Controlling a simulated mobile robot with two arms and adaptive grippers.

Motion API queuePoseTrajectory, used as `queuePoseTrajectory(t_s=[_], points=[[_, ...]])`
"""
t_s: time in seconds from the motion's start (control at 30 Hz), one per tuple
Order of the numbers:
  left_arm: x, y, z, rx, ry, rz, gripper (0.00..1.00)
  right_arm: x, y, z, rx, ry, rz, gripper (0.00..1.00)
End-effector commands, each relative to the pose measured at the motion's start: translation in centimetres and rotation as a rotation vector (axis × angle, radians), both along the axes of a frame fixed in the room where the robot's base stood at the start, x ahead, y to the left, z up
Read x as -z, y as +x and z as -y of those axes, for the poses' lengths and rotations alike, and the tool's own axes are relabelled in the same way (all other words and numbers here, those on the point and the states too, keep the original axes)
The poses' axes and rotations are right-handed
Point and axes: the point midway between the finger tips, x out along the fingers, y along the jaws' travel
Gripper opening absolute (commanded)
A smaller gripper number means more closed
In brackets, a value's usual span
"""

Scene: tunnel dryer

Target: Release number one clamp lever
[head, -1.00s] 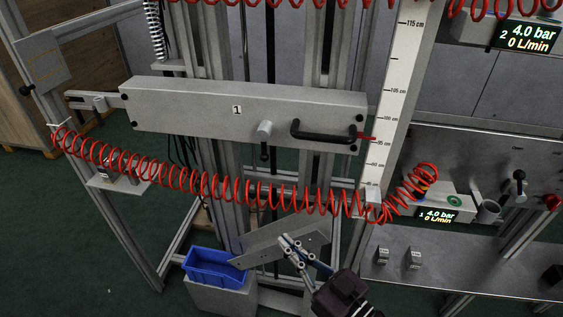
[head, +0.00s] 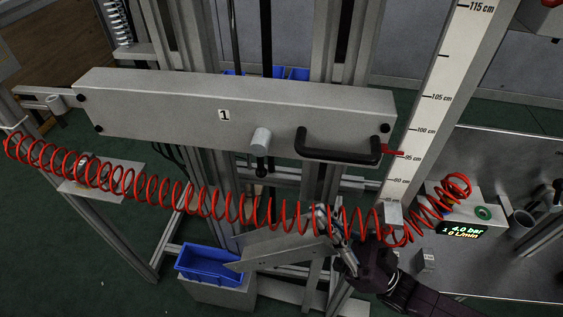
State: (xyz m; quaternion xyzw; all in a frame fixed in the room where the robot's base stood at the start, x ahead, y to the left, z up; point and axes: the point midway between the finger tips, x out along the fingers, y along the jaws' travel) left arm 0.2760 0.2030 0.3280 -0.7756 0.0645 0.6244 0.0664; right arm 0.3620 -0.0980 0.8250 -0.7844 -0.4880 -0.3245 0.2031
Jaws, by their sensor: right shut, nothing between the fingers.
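The number one clamp lever (head: 261,166) is a short black lever hanging straight down from a light grey cylindrical hub (head: 261,140). It sits on the front of the grey crossbeam (head: 170,114) marked 1. My right gripper (head: 322,212) is shut and empty, below and to the right of the lever and apart from it. It overlaps the red coiled hose in the head view, and I cannot tell whether they touch. My left gripper does not show.
A red coiled hose (head: 185,196) hangs across the front, just below the lever. A black handle (head: 336,154) is on the beam right of the lever. A height scale (head: 436,100) stands at right. A blue bin (head: 209,264) and tilted grey plate (head: 285,248) are below.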

Motion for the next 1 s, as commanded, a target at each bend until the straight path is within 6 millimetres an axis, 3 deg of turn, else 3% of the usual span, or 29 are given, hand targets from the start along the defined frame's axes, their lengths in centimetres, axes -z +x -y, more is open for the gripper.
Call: queuePoseTrajectory(t_s=[0.37,0.8,1.0], points=[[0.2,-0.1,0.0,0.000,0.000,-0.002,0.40,-0.5,0.2,-0.3,0.001,0.001,0.002,0.00],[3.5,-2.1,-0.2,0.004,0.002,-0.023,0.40,-5.7,2.4,-5.0,0.000,0.002,0.003,0.00],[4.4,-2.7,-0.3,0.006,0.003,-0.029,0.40,-6.9,3.0,-6.2,0.000,0.001,0.000,0.00]])
